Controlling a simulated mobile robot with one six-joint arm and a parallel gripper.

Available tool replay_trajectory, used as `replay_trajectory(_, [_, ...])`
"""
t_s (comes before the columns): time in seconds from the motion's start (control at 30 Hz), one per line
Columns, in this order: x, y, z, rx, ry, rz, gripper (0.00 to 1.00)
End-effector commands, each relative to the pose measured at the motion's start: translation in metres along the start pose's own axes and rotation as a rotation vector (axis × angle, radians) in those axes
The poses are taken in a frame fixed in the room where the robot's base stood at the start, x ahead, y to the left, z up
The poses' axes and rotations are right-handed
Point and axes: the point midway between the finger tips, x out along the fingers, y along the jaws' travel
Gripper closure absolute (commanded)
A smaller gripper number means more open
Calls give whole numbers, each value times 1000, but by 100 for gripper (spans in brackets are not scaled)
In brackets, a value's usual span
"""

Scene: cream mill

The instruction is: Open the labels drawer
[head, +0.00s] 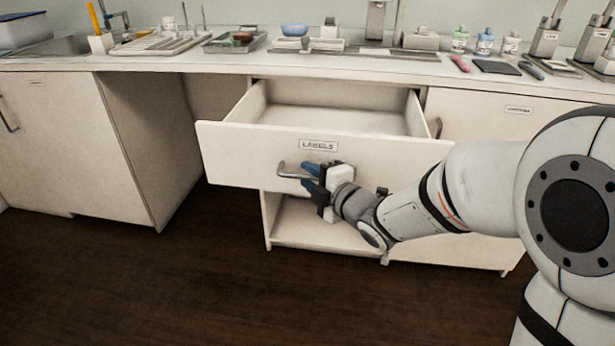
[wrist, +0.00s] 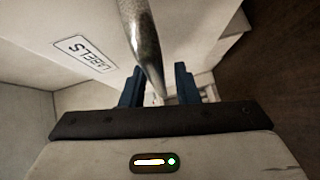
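The labels drawer (head: 245,152) is pulled well out of the cabinet, with its "LABELS" plate (head: 318,145) on the front. Its inside shows and looks empty. The metal bar handle (head: 283,172) is on the drawer front below the plate. My gripper (head: 307,178) is at the right part of this handle. In the wrist view the handle (wrist: 143,40) runs down between the two blue fingers (wrist: 159,85). The fingers stand apart, with a gap visible beside the bar, so the gripper looks open around the handle. The handle's lower end is partly hidden by the gripper body.
An open shelf (head: 315,235) lies below the drawer. A closed cabinet door (head: 50,140) is at the left and another (head: 490,130) at the right, behind my arm. The countertop (head: 225,62) holds trays, bottles and a sink. The dark floor (head: 130,285) in front is clear.

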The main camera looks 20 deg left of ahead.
Motion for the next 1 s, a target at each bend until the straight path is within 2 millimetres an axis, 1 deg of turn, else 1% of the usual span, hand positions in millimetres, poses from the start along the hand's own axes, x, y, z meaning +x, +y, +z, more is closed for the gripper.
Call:
replay_trajectory(0.27, [0,0,-2,-1,4,0,67])
replay_trajectory(0.33, [-3,1,-2,-2,4,0,67])
replay_trajectory(0.47, [-20,2,-2,-2,3,1,67])
replay_trajectory(0.7, [-60,1,-2,-2,2,0,67])
replay_trajectory(0.83, [-74,1,-2,-1,2,0,67])
replay_trajectory(1.0, [-78,0,-2,-1,5,0,67])
